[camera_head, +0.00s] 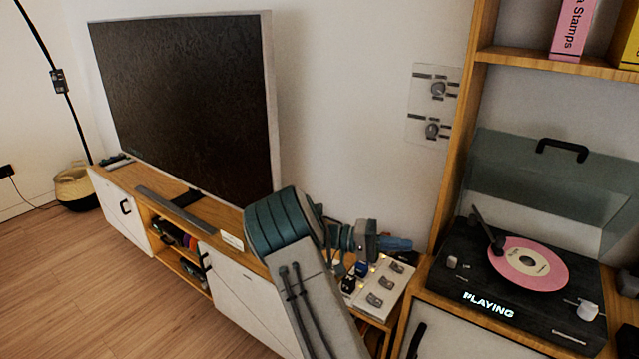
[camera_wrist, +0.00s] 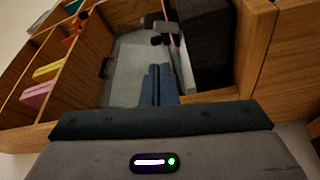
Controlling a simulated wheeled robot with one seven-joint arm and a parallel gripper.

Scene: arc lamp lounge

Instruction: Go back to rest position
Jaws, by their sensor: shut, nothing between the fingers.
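My gripper (camera_head: 398,244) is over the right end of the low TV cabinet, in front of the wall. It is shut with nothing between its fingers, and it points right towards the shelf unit. In the wrist view its blue fingers (camera_wrist: 158,84) are together at the centre, and the view beyond looks sideways. My grey and teal arm reaches up from the bottom and hides part of the cabinet.
A pale switch panel (camera_head: 382,288) lies just below my gripper. A record player (camera_head: 470,275) with a pink record and lit "PLAYING" stands right, its lid raised. The TV (camera_head: 185,100) stands left on the wooden cabinet (camera_head: 125,178). Wall switches (camera_head: 433,105) are above.

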